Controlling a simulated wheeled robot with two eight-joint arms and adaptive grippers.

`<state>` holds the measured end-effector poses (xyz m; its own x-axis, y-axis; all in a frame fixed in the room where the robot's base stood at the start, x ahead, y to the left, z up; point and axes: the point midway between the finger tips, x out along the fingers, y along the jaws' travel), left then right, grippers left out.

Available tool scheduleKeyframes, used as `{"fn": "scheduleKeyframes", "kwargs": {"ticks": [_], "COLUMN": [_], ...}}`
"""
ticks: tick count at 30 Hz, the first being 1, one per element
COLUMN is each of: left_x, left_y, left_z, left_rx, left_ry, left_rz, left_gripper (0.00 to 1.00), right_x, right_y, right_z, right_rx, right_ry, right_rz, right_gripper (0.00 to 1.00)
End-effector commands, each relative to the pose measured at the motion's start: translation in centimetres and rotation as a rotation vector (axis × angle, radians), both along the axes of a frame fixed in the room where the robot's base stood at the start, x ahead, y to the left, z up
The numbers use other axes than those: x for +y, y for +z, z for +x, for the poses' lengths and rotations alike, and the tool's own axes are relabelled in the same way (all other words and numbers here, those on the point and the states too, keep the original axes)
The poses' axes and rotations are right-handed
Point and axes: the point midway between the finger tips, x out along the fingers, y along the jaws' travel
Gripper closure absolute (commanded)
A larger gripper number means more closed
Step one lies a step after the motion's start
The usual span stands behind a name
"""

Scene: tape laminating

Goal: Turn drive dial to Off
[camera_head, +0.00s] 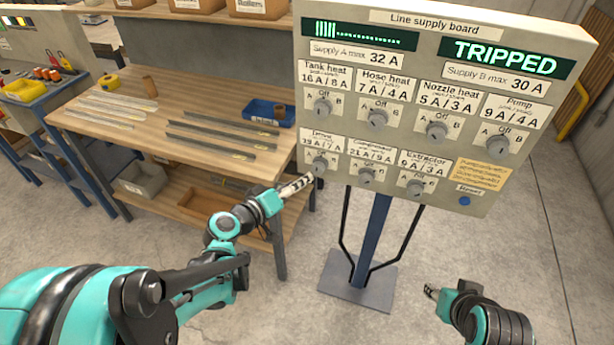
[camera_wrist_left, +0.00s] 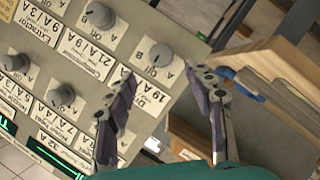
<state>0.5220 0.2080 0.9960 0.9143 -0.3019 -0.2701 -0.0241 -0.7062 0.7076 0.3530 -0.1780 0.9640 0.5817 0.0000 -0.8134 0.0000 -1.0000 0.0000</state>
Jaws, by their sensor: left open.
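The line supply board (camera_head: 440,60) stands upright on a post. The drive dial (camera_head: 320,166) is a grey knob at the left end of its lower row, labelled 19 A / 7 A. It also shows in the left wrist view (camera_wrist_left: 160,55), with A, Off and B marked around it; its pointer direction is too unclear to tell. My left gripper (camera_head: 308,181) is just below and left of this dial. In the left wrist view its two fingers (camera_wrist_left: 166,88) are spread, with the dial beyond their tips and apart from them. My right gripper (camera_head: 431,292) is low, away from the board.
A green display (camera_head: 505,58) reads TRIPPED. A blue button (camera_head: 465,201) is at lower right. A wooden workbench (camera_head: 150,130) with strips and a blue tray (camera_head: 269,113) stands left.

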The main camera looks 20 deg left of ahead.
Motion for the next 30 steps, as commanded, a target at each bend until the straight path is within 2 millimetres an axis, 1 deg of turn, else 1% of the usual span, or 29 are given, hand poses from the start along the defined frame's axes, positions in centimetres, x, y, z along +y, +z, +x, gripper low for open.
{"fn": "scheduleKeyframes", "kwargs": {"ticks": [1,3,6,10,23,26,28,30], "left_x": [0.3,0.6,0.7,0.8,0.8,0.0,-1.2,-2.9], "left_y": [0.2,0.4,0.6,0.7,0.7,0.5,0.0,-0.8], "left_z": [-0.7,-1.4,-2.0,-2.3,-2.3,-2.7,-3.3,-4.6], "left_rx": [0.001,0.001,0.0,0.0,0.0,0.023,0.068,0.136], "left_ry": [0.002,0.002,0.001,0.0,-0.001,-0.018,-0.05,-0.093], "left_rz": [0.0,0.001,0.0,0.0,0.001,0.022,0.066,0.139], "left_gripper": [0.47,0.47,0.47,0.47,0.47,0.47,0.47,0.47], "right_x": [0.0,0.0,0.0,0.0,0.0,0.0,0.0,0.0], "right_y": [0.0,0.0,0.0,0.0,0.0,0.0,0.0,0.0], "right_z": [0.0,0.0,0.0,0.0,0.0,0.0,0.0,0.0], "right_rx": [0.0,0.0,0.0,0.0,0.0,0.0,0.0,0.0], "right_ry": [0.0,0.0,0.0,0.0,0.0,0.0,0.0,0.0], "right_rz": [0.0,0.0,0.0,0.0,0.0,0.0,0.0,0.0], "right_gripper": [0.6,0.6,0.6,0.6,0.6,0.6,0.6,0.6]}}
